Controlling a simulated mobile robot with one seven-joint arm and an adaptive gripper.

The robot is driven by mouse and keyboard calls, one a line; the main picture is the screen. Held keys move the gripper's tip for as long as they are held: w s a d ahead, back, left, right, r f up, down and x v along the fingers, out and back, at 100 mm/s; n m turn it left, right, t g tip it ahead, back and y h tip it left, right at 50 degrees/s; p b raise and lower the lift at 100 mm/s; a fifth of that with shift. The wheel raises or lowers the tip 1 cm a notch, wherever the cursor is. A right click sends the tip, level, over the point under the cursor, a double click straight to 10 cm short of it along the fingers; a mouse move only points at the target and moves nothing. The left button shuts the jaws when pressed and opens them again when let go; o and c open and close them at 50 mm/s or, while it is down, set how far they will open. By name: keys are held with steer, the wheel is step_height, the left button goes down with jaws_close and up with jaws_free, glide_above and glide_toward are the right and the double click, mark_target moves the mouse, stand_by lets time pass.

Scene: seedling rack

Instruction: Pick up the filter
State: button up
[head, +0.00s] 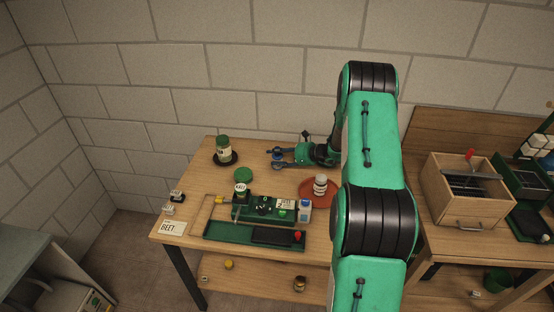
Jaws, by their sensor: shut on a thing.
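My gripper (276,158) reaches left over the back of the wooden table, with its two fingers pointing left. It is shut on a small dark blue thing (277,155) between its fingertips. This thing is too small and partly covered by the fingers for me to be sure that it is the filter. I cannot tell whether it touches the table. No other thing in view is clearly a filter.
A green jar (223,147) stands on a dark saucer (234,161) to the left. A white bottle (320,186) stands on a red-brown plate (308,197). A green rack (268,214) with several containers and a green tray (222,232) are in front. A wooden crate (484,206) stands right.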

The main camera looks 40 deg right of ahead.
mark_target(277, 157)
steer(key=shift+r, duration=0.55)
steer(key=c, duration=0.4)
steer(key=shift+r+p, duration=0.3)
steer(key=shift+r, duration=0.1)
steer(key=shift+s+a+r+p, duration=0.1)
steer(key=shift+s+r+p, duration=0.05)
steer(key=shift+r, duration=0.35)
steer(key=shift+s+r+p, duration=0.1)
steer(key=shift+r+p, duration=0.05)
steer(key=shift+r, duration=0.3)
steer(key=s+a, duration=0.2)
steer(key=s, duration=0.2)
steer(key=s+a+p, duration=0.1)
steer(key=s+a, duration=0.1)
steer(key=s, duration=0.3)
steer(key=s+a+r, duration=0.1)
steer(key=s+a, duration=0.2)
steer(key=s, duration=0.1)
steer(key=shift+s+r+p, duration=0.1)
steer(key=shift+s+p, duration=0.25)
steer(key=shift+s, duration=0.05)
